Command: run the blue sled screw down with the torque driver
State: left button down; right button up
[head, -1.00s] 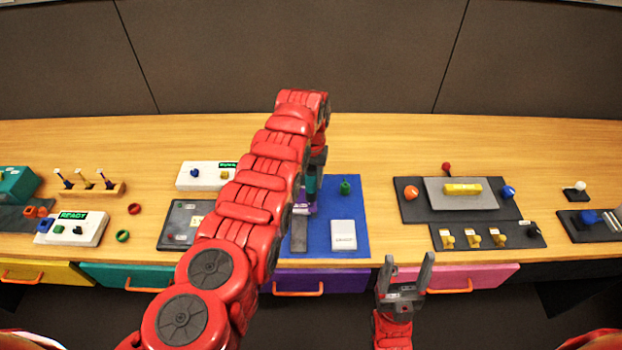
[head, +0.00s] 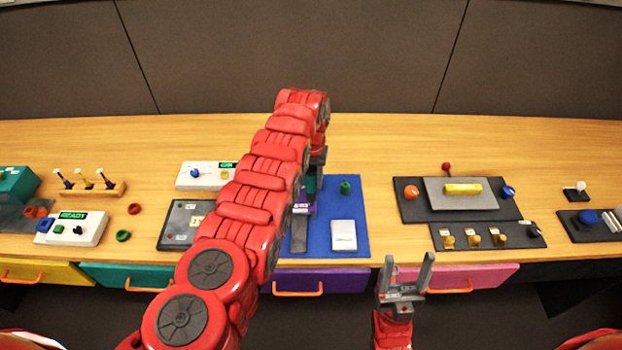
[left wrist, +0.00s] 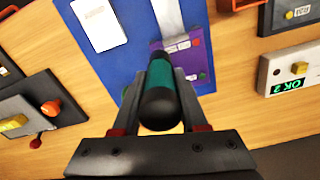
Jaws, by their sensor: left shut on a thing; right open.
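The torque driver (left wrist: 160,92), a teal and black cylinder, is held between the fingers of my left gripper (left wrist: 162,112). In the head view the driver (head: 312,186) hangs below my left gripper (head: 317,163), mostly covered by my arm. Its far end is over the purple block (left wrist: 198,55) on the blue mat (left wrist: 128,62); I cannot tell whether it touches. The blue sled screw cannot be made out; the driver hides that spot. A grey rail (head: 299,234) runs beside the block. My right gripper (head: 405,278) is open and empty in front of the table edge.
A white box with a green display (left wrist: 288,85) seems to read "OK 2". A white card (head: 343,235) and a green knob (head: 345,187) are on the mat. The grey panel (head: 408,206) stands to the right. Bare wood lies behind the mat.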

aim_at(311, 166)
pick_arm(q)
jog(key=shift+s+f, duration=0.1)
jog(key=shift+s, duration=0.05)
notch_tip(311, 166, up, 2)
jog(key=shift+r+p, duration=0.1)
jog(key=shift+p, duration=0.95)
notch_tip(311, 166, up, 2)
jog(key=shift+r+p, duration=0.15)
jog(key=shift+p, duration=0.55)
jog(key=shift+r, duration=0.8)
